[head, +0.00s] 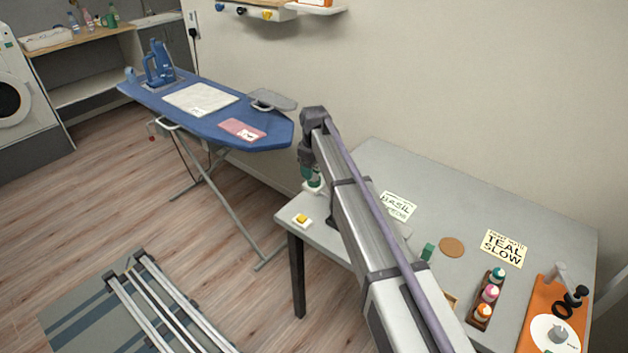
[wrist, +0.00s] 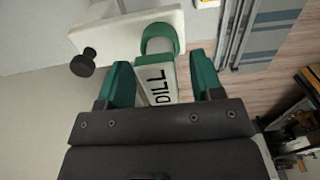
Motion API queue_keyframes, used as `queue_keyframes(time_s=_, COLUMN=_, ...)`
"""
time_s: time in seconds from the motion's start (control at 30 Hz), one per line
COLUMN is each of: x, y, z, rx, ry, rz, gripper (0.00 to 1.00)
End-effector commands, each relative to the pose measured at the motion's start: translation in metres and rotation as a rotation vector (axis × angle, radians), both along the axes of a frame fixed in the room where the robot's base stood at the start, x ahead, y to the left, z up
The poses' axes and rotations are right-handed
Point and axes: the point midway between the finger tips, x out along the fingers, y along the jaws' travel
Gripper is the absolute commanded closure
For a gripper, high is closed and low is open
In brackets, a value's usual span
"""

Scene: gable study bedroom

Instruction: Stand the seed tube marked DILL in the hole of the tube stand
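The DILL seed tube (wrist: 157,88) is pale with black letters and lies between my gripper's green fingers in the wrist view. My gripper (wrist: 162,85) is open, with a narrow gap on each side of the tube. The tube's far end meets a green ring (wrist: 158,32) at the white tube stand (wrist: 112,32), which has a black knob (wrist: 83,62). How deep the tube sits in the hole is hidden. In the head view my gripper (head: 311,174) points down at the table's far left corner, over the small white stand (head: 315,187).
The grey table (head: 480,212) holds a white block with a yellow top (head: 302,220), a BASIL card (head: 397,206), a green object (head: 428,251), a brown disc (head: 452,247), a TEAL SLOW card (head: 504,248), a bottle rack (head: 480,312) and an orange board (head: 535,320). An ironing board (head: 190,120) stands left.

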Motion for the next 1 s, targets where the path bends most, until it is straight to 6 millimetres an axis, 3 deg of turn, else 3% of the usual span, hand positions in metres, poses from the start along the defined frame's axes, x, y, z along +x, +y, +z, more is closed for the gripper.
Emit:
queue_keyframes(time_s=0.07, x=0.0, y=0.0, z=0.001, rx=0.0, ry=0.0, rz=0.0, gripper=0.48)
queue_keyframes(time_s=0.53, x=0.0, y=0.0, z=0.0, rx=0.0, ry=0.0, rz=0.0, gripper=0.93)
queue_keyframes(time_s=0.8, x=0.0, y=0.0, z=0.004, rx=0.0, ry=0.0, rz=0.0, gripper=0.93)
queue_keyframes(time_s=1.0, x=0.0, y=0.0, z=0.04, rx=0.0, ry=0.0, rz=0.0, gripper=0.93)
